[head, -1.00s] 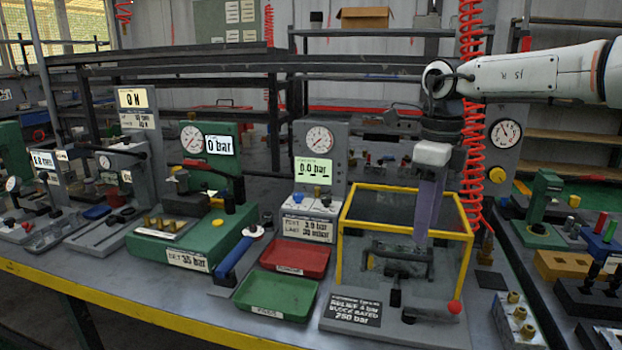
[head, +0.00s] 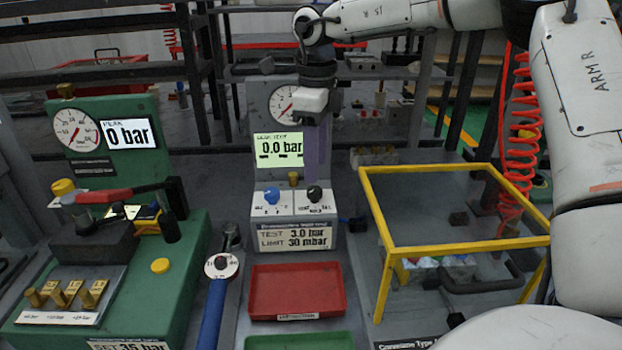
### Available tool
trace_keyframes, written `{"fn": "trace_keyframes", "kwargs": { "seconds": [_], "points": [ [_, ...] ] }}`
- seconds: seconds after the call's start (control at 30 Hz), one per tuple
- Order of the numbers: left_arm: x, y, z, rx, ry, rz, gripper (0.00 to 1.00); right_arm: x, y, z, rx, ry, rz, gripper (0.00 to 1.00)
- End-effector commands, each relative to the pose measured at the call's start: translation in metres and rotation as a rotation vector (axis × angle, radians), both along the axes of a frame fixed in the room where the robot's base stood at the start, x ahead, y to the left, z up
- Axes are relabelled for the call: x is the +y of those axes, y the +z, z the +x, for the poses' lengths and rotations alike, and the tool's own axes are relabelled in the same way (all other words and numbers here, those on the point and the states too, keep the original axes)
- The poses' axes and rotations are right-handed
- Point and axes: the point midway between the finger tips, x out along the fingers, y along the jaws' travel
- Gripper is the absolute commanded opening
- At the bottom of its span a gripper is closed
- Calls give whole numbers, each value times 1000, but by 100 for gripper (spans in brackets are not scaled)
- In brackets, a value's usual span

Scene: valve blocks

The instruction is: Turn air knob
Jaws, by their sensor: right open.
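The grey leak test unit (head: 295,232) stands in the middle of the head view, with a display reading 0.0 bar and a round gauge behind it. On its sloped white panels are a blue knob (head: 271,195) and a black knob (head: 314,194); their small labels are too blurred to read, so I cannot tell which is the air knob. My left gripper is out of view.
A yellow-framed clear box (head: 456,206) stands to the right, with my right arm above it. A green test bench (head: 110,240) and a blue-handled wrench (head: 214,310) are on the left. A red tray (head: 297,290) and a green tray (head: 299,342) lie in front of the unit.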

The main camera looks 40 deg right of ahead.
Motion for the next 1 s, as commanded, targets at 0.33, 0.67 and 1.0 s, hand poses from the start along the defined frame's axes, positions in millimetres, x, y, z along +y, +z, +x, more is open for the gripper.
{"fn": "trace_keyframes", "kwargs": {
  "seconds": [0.33,0.67,1.0],
  "points": [
    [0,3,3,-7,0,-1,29,0,-50,0,1,0,0,45],
    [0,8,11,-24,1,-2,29,0,-55,0,0,0,0,45],
    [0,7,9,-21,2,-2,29,0,-55,0,0,0,0,3]
  ]
}}
